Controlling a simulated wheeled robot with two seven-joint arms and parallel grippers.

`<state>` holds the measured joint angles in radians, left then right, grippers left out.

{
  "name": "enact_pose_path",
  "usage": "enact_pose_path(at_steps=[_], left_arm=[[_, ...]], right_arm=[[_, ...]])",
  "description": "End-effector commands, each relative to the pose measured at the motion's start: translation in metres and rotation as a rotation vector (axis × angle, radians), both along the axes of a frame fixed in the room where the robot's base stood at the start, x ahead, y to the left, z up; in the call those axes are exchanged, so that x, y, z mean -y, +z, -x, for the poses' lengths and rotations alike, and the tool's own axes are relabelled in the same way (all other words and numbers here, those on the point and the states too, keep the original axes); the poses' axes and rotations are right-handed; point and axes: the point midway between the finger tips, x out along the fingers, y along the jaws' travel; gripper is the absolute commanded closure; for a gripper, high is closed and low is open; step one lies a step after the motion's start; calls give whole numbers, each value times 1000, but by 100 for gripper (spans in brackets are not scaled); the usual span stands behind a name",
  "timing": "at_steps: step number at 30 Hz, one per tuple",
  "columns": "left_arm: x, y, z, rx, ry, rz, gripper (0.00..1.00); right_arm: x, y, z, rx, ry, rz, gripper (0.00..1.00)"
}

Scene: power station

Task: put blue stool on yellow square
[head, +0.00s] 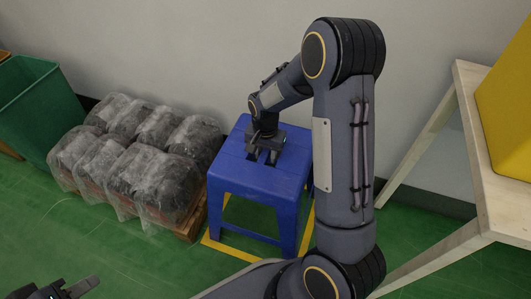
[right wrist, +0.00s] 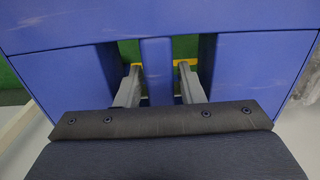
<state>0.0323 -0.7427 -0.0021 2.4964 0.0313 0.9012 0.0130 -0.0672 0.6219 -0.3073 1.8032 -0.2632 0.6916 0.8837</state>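The blue stool (head: 258,176) stands upright on the green floor in the head view. Its legs appear to be within the yellow square (head: 232,252), an outline taped on the floor. The square's far side is mostly hidden by the stool. My right gripper (head: 264,157) is at the stool's seat. In the right wrist view, its two fingers (right wrist: 160,85) reach into slots on either side of a blue bar (right wrist: 157,70) in the seat. They look spread, with small gaps to the bar. My left gripper (head: 68,288) is at the bottom left edge, partly cut off, away from the stool.
Plastic-wrapped dark bundles on a wooden pallet (head: 190,226) sit close to the stool's left. A green bin (head: 38,105) stands at the far left. A pale wooden table (head: 510,212) with a yellow object (head: 508,100) is at the right. The wall is behind the stool.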

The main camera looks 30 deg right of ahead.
Motion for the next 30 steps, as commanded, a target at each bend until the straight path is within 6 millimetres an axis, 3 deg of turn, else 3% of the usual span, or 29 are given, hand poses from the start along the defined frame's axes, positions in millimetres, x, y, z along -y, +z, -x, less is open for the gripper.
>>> enact_pose_path(at_steps=[13, 24, 30], left_arm=[[0, 5, 0, 0, 0, 0, 64], [0, 37, 0, 0, 0, 0, 64], [0, 47, 0, 0, 0, 0, 64]], right_arm=[[0, 8, 0, 1, 0, 0, 55], [0, 83, -1, 4, 1, 0, 55], [0, 114, 0, 3, 0, 0, 55]])
